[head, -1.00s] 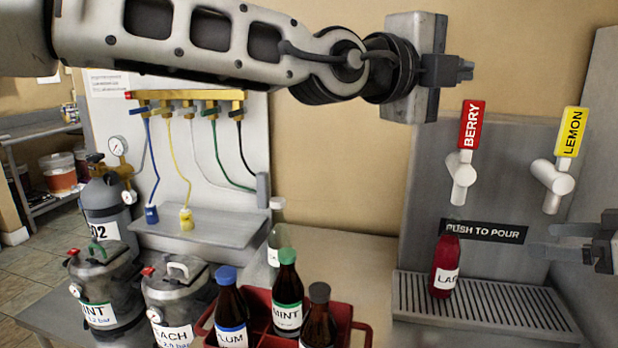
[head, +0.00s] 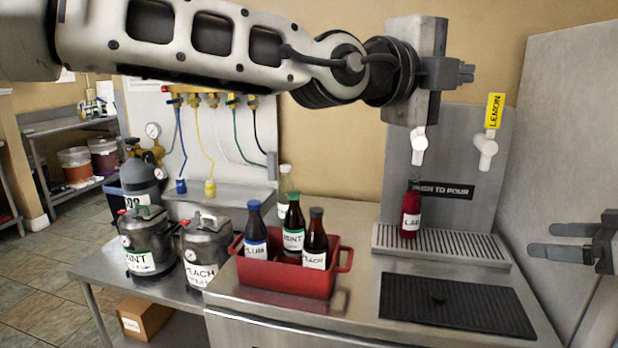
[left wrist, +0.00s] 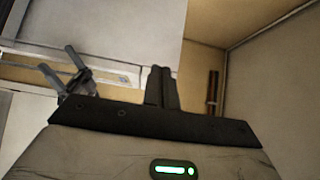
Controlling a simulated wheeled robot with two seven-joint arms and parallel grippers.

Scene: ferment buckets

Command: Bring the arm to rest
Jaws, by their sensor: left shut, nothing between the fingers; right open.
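My left arm stretches across the top of the head view. Its left gripper (head: 462,72) is shut and empty, held high in front of the tap panel. Its closed fingers (left wrist: 161,87) also show in the left wrist view. My right gripper (head: 565,242) is open and empty at the right edge of the head view. It also shows at the left of the left wrist view (left wrist: 60,75). A red bottle (head: 410,215) with a label stands upright on the drip grate (head: 440,245), below the left tap, apart from both grippers.
A red crate (head: 290,278) holds three dark bottles; a clear bottle (head: 285,185) stands behind it. Kegs (head: 205,245) stand at left. A black mat (head: 455,305) lies on the counter. The lemon tap (head: 486,150) is at right, beside a tall grey panel (head: 565,130).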

